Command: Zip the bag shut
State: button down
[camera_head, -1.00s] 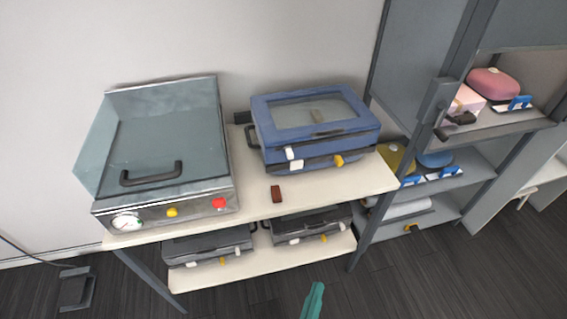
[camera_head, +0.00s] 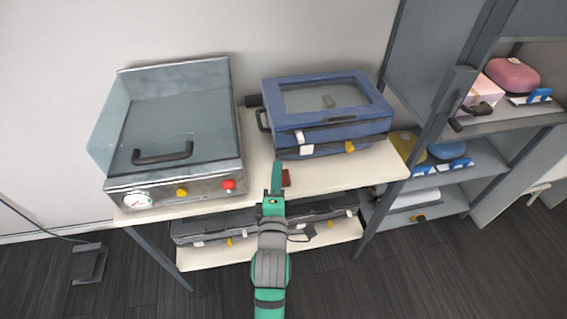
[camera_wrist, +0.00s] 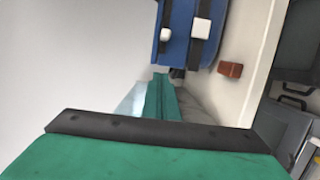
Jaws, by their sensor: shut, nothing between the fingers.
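The blue bag (camera_head: 330,128) lies flat on the upper table board, with a clear window in its lid. A white tab (camera_head: 306,149) and a yellow tab (camera_head: 350,147) show on its front side. My gripper (camera_head: 277,166) is shut and empty, in front of the bag's left front corner and apart from the tabs as far as I can tell. In the wrist view my gripper (camera_wrist: 161,80) points toward the bag's blue side (camera_wrist: 177,25), where two whitish tabs (camera_wrist: 202,29) show. I cannot tell how far the zip is closed.
A small red-brown block (camera_head: 286,178) lies on the table board (camera_head: 350,178) beside my gripper. A steel griddle (camera_head: 175,140) stands to the left. Dark cases (camera_head: 215,226) lie on the lower board. A grey shelf unit (camera_head: 440,110) with bags stands right.

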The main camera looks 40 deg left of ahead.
aim_at(300, 137)
jog(key=w+a, duration=0.2)
jog(key=w, duration=0.8)
jog(key=shift+w+a, duration=0.15)
jog(key=shift+a, duration=0.15)
